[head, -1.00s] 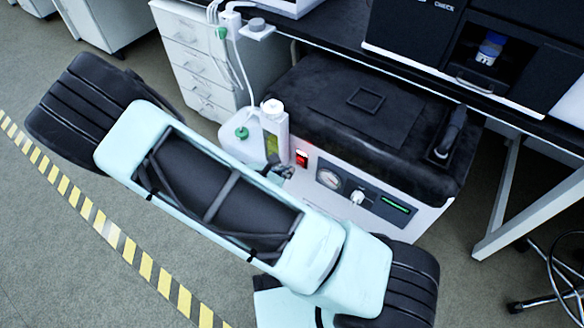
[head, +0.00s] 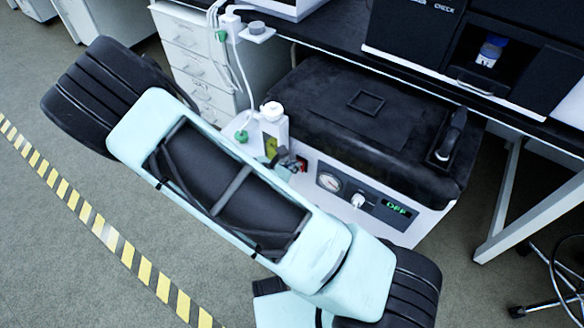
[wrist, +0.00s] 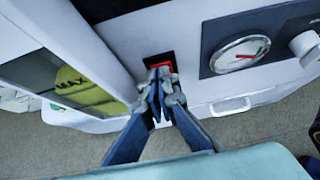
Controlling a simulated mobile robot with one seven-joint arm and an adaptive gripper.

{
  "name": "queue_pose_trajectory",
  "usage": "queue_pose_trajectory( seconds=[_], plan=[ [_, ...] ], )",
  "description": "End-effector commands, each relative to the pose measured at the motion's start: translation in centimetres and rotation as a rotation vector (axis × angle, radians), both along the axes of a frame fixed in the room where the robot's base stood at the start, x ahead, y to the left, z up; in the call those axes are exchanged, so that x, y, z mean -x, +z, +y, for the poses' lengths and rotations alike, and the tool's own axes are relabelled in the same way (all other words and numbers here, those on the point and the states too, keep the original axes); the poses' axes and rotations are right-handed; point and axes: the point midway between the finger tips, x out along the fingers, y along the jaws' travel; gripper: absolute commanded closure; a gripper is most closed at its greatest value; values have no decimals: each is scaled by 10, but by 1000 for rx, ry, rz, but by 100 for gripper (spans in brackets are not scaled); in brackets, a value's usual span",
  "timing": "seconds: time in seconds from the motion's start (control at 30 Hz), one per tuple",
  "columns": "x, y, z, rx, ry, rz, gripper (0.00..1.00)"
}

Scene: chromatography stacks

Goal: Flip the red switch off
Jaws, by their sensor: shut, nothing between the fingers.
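The red switch (head: 303,161) is on the front panel of the white pump box (head: 424,222) with a black top, left of the round gauge. It looks dark and is partly hidden by my gripper (head: 289,163). In the wrist view the red switch (wrist: 159,60) shows as a red strip in a black frame, just beyond the fingertips. My gripper (wrist: 160,80) is shut and empty, its fingertips at the switch, overlapping its lower part; whether they touch it I cannot tell. The box's display (head: 396,207) shows green characters that look like "OFF".
A white bottle (head: 273,132) with yellow-green contents stands close left of the switch. The gauge (wrist: 239,54) and a white knob (head: 358,200) are to the right. The black bench (head: 330,35) overhangs behind. Open floor lies left, with a yellow-black stripe.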

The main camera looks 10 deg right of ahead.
Motion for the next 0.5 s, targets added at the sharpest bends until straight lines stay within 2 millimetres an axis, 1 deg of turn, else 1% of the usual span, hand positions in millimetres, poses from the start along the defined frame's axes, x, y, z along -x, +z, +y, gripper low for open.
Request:
queue_pose_trajectory(
  seconds=[0.4, 0.5],
  plan=[
    [0, 16, 0, 0, -1, 0, 100],
    [0, 17, 0, 0, -1, 0, 100]
  ],
)
